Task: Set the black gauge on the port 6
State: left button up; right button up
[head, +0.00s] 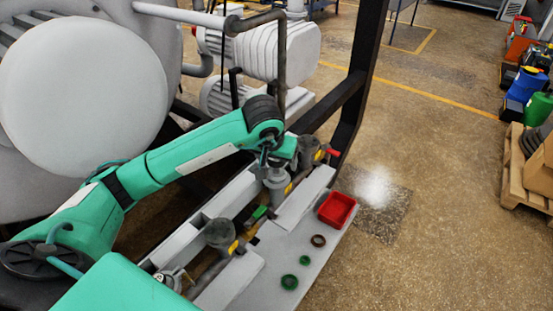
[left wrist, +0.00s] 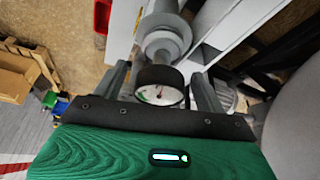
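The black gauge (left wrist: 161,86), with a white dial and dark rim, is in the left wrist view, its face toward the camera. It lines up with a grey flanged port (left wrist: 164,44) just beyond it; I cannot tell whether it is fully seated. My left gripper (left wrist: 162,76) has one finger on each side of the gauge, with a narrow gap showing on both sides. In the head view the left gripper (head: 272,163) is over a grey port (head: 278,182) and hides the gauge. No port number is readable. My right gripper is not in view.
A red tray (head: 337,208), a brown ring (head: 318,240) and green rings (head: 289,282) lie on the grey bench (head: 262,290). Another grey port (head: 219,233) stands nearer. A black frame post (head: 362,75) rises behind the bench.

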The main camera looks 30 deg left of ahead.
pick_arm(q)
jog(key=b+v, duration=0.2)
jog(key=v, duration=1.1)
jog(key=shift+s+r+b, duration=0.15)
jog(key=shift+r+b, duration=0.15)
jog(key=shift+r, duration=0.1)
